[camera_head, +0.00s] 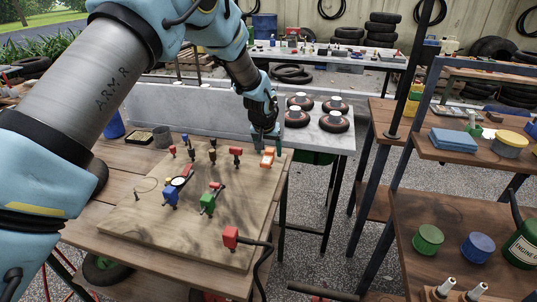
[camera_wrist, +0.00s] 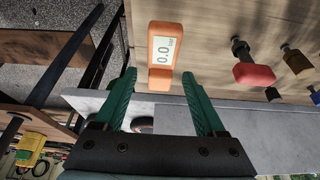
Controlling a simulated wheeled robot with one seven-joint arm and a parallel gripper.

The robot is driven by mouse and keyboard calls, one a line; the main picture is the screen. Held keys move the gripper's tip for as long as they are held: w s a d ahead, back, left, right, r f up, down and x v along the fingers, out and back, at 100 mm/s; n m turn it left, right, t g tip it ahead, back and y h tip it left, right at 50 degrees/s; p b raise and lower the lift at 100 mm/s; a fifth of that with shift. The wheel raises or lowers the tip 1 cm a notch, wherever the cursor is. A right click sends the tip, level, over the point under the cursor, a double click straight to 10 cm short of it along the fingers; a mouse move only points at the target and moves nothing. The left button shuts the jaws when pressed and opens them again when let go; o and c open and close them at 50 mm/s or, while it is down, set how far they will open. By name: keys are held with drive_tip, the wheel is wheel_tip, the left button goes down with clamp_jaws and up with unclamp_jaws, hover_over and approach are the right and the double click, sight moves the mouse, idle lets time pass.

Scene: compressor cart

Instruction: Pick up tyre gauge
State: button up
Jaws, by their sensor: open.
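The tyre gauge (camera_wrist: 166,28) looks like a small orange block with a grey digital display reading 0.0. It lies on the wooden board, and in the head view the orange gauge (camera_head: 268,158) is near the board's far right corner. My gripper (camera_wrist: 158,80) is open with green fingers, and nothing is between them. In the wrist view the gauge's near end appears just beyond the fingertips, between their lines. In the head view my gripper (camera_head: 264,143) points down close to the gauge; the exact height gap cannot be told.
A grey ledge (camera_wrist: 255,135) runs along the board's far edge. Shelves (camera_head: 400,210) stand right.

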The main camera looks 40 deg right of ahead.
drive_tip(key=shift+x, duration=1)
drive_tip(key=shift+c, duration=0.4)
clamp_jaws()
